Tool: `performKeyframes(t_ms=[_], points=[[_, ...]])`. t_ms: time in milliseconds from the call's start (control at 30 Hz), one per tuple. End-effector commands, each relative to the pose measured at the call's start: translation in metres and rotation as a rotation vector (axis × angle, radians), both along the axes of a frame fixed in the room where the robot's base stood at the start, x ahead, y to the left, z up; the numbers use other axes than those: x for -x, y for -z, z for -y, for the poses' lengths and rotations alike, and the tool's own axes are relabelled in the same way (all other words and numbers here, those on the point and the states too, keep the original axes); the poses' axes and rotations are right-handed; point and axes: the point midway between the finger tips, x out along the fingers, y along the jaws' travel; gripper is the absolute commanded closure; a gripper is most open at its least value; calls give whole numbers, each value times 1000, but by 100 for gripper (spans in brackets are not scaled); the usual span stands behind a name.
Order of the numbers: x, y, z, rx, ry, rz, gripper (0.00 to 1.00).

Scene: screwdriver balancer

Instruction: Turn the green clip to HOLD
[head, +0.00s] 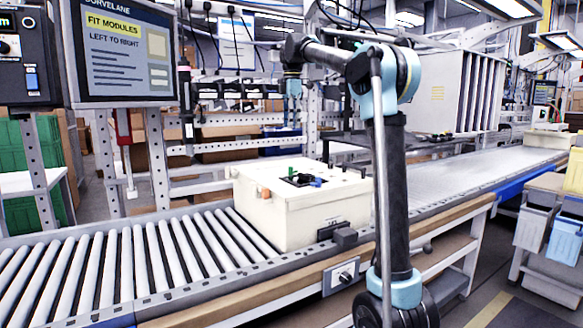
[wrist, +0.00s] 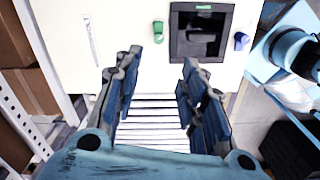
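The green clip (wrist: 158,32) shows in the wrist view, on the cream top of a box, just left of a dark square recess (wrist: 195,45). It looks upright in the picture; any HOLD marking is too small to read. A blue clip (wrist: 241,41) sits right of the recess. My gripper (wrist: 160,68) is open and empty, its two blue-padded fingers spread below the clip in the picture, apart from it. In the head view the cream box (head: 287,225) stands on the conveyor, and the green clip cannot be made out clearly there.
The roller conveyor (head: 130,265) runs left of the box, and a smooth belt (head: 450,185) runs right. A sign (head: 125,50) reading "FIT MODULES LEFT TO RIGHT" stands at the left. A small dark block (head: 345,238) is at the box's front. Bins (head: 565,235) stand far right.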

Motion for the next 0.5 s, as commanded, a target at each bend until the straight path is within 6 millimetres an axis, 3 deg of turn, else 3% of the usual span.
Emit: performKeyframes(t_ms=[233,500], points=[[-3,11,-5,1,-23,-2,62],[-3,54,-4,1,-21,-2,62]])
